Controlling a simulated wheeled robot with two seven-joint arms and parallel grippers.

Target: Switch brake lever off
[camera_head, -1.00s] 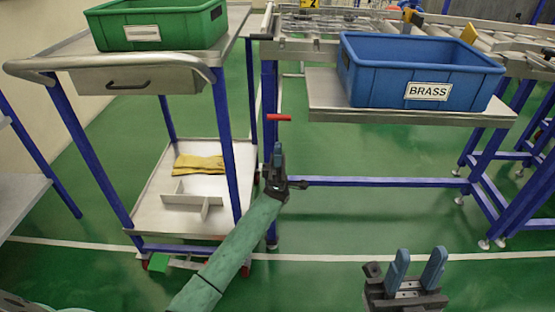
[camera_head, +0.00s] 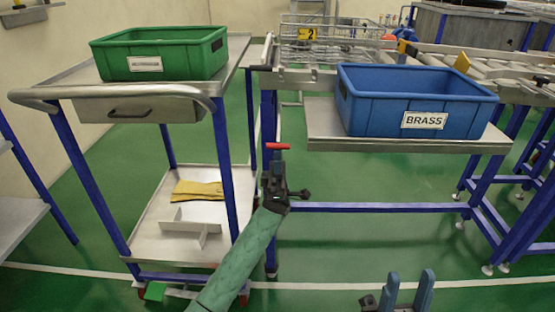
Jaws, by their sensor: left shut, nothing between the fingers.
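The brake lever appears as a small red bar (camera_head: 279,146), lying roughly level beside the blue leg between the trolley and the conveyor bench. My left gripper (camera_head: 277,160) points up just below the red bar, with its fingers shut and nothing held. Its tip overlaps or nearly meets the bar's underside; I cannot tell whether they touch. My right gripper (camera_head: 409,290) is low at the bottom edge, its two blue fingers apart and empty, well away from the lever.
A trolley at left carries a green bin (camera_head: 165,66) on top and yellow gloves (camera_head: 198,190) on its lower shelf. A blue bin labelled BRASS (camera_head: 400,92) stands on a metal shelf (camera_head: 320,128) at right. Open green floor lies below that shelf.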

